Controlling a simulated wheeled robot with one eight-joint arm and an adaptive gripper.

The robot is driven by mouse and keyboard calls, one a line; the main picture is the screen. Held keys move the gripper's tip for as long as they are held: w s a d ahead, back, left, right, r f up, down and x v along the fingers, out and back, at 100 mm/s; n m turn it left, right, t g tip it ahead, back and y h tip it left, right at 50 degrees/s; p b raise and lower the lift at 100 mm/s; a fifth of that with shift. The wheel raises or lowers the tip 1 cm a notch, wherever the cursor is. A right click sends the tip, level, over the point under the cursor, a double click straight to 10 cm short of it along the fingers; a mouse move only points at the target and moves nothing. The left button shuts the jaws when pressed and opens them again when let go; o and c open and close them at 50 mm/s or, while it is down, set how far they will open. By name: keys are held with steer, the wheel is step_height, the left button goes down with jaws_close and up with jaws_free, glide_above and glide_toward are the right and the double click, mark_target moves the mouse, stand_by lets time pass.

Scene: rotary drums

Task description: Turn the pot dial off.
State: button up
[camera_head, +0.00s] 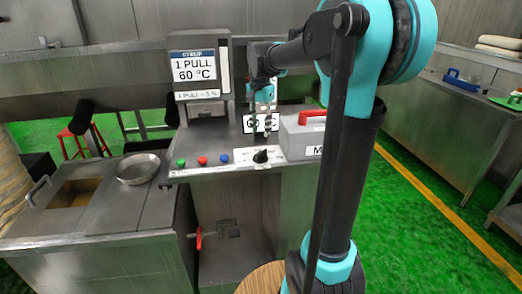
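A black dial (261,156) sits on a pale label plate on the front part of the steel counter, right of three coloured buttons. My gripper (262,138) hangs just above and behind the dial, pointing down. It is small and dark in this view, so I cannot tell whether its fingers are open or touch the dial. The dial's exact pointing direction is too small to read surely.
Green, red and blue buttons (202,160) lie left of the dial. A grey box (300,138) with a red handle stands close on the right. A syrup dispenser (199,75) rises behind. A metal bowl (137,168) rests on the left counter.

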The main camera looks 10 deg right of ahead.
mark_target(260, 151)
step_height(260, 151, down, 10)
steer(key=shift+r, duration=0.2)
jaws_close()
stand_by(0.4)
